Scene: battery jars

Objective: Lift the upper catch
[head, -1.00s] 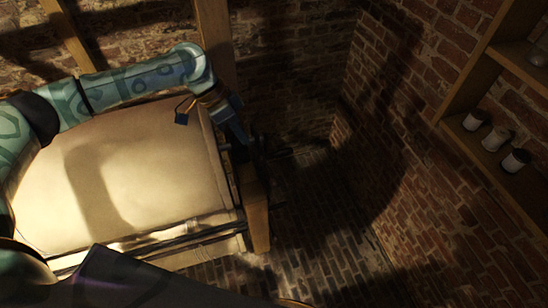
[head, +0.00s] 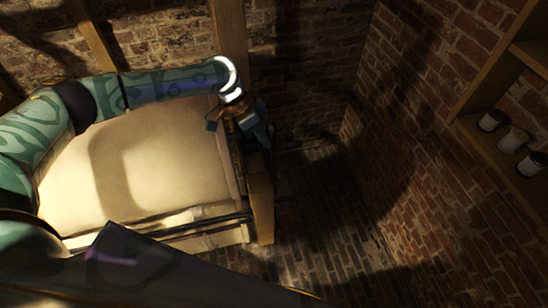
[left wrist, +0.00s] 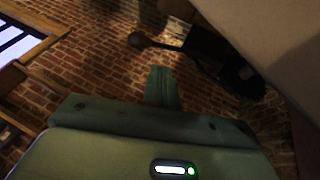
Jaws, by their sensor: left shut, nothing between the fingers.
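My left gripper (head: 261,140) is at the right end of a cream padded panel (head: 150,165), by its dark edge. In the left wrist view my left gripper (left wrist: 162,85) is shut and empty, its fingers pressed together. A dark lever with a rounded knob (left wrist: 139,41), which looks like a catch, juts from a dark fitting (left wrist: 210,52) just beyond the fingertips. A gap shows between the fingertips and the lever. In the head view the catch is hidden in shadow and behind my gripper. My right gripper is not in view.
A wooden post (head: 261,205) stands at the panel's right end, with dark rods (head: 195,228) along its near edge. Brick walls enclose the corner. The brick floor (head: 320,225) is clear.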

